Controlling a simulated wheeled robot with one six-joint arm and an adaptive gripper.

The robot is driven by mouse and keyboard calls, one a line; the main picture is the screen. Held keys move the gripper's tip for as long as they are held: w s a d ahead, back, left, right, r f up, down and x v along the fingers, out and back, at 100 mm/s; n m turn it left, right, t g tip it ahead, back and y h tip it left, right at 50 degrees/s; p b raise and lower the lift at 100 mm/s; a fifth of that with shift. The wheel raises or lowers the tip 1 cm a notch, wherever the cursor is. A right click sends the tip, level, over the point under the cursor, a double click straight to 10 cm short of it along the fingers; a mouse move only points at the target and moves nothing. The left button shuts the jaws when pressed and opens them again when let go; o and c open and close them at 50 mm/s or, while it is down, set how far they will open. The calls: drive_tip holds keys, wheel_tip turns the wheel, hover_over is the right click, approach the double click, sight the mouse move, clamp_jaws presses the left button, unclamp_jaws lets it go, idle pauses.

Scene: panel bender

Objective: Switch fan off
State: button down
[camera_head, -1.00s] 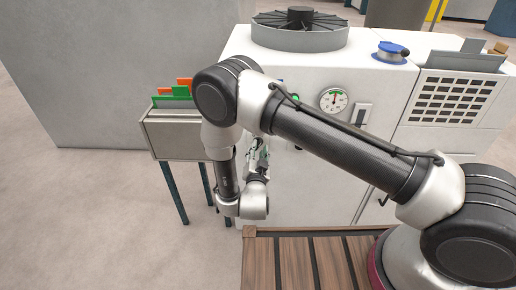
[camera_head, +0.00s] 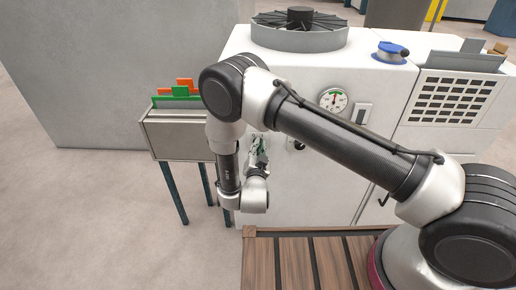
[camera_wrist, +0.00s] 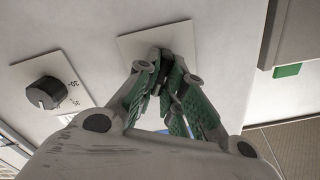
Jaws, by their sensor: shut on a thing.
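The fan (camera_head: 300,32) is a dark-bladed wheel in a grey ring on top of the white machine cabinet (camera_head: 320,185). In the wrist view, a pale square plate (camera_wrist: 183,38) sits on the white panel. My gripper (camera_wrist: 165,62) has its green-padded fingers closed together in front of this plate, shut on a small dark part, probably a switch. Most of that part is hidden by the fingertips. In the head view my gripper (camera_head: 259,150) is at the cabinet's front face, partly hidden by my arm.
A black numbered knob (camera_wrist: 45,93) is beside the plate. A round gauge (camera_head: 333,100) and a slotted plate (camera_head: 361,114) are on the cabinet front. A grey bin (camera_head: 178,135) with orange and green sheets stands left. A blue spool (camera_head: 391,51) lies on top.

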drive_tip(key=shift+n, duration=0.3)
drive_tip(key=n, duration=1.1)
drive_tip(key=shift+a+f, duration=0.1)
drive_tip(key=shift+a, duration=0.05)
idle(0.4)
drive_tip(key=c, duration=1.5)
unclamp_jaws()
drive_tip(key=shift+s, duration=0.15)
